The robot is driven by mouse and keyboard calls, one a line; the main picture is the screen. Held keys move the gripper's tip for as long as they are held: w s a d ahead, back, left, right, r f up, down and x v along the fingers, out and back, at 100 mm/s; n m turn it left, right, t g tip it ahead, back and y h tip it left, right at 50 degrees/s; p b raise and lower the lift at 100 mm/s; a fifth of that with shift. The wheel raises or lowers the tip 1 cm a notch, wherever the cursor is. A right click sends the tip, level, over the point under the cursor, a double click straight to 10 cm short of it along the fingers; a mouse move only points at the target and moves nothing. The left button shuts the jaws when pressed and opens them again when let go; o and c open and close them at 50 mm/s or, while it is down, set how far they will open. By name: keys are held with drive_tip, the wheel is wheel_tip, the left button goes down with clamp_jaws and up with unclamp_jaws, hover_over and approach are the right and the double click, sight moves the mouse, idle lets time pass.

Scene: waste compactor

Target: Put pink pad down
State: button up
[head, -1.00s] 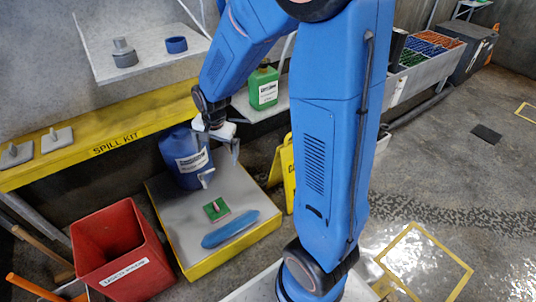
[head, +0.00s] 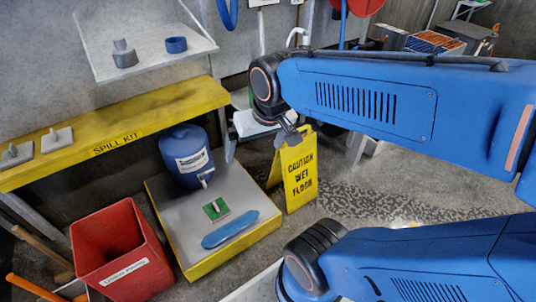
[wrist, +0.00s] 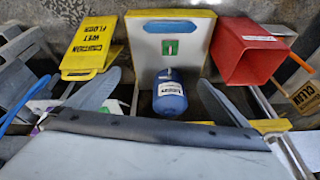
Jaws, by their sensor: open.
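I see no pink pad that I can make out in either current view. My gripper (head: 262,138) is open, raised right of the blue drum, near the yellow wet-floor sign. Its spread fingers frame the wrist view (wrist: 157,98) with nothing seen held between them. A long blue pad (head: 230,229) lies on the grey top of a low yellow-edged platform (head: 168,203). A small green square (head: 222,208) with a pale piece on it lies beside the blue pad. The blue drum (head: 186,155) with a tap stands at the platform's back; it also shows in the wrist view (wrist: 169,96).
A red bin (head: 120,250) stands left of the platform. The yellow wet-floor sign (head: 298,172) stands at its right. A yellow spill-kit ledge (head: 130,128) runs along the wall, with a grey shelf (head: 150,55) above. Open floor lies to the right.

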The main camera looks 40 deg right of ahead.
drive_tip(key=shift+n+t, duration=0.3)
drive_tip(key=shift+n, duration=0.6)
drive_tip(key=s, duration=0.2)
drive_tip(key=s+r, duration=0.1)
drive_tip(key=s, duration=0.2)
drive_tip(key=shift+d, duration=0.2)
drive_tip(key=shift+s, duration=0.15)
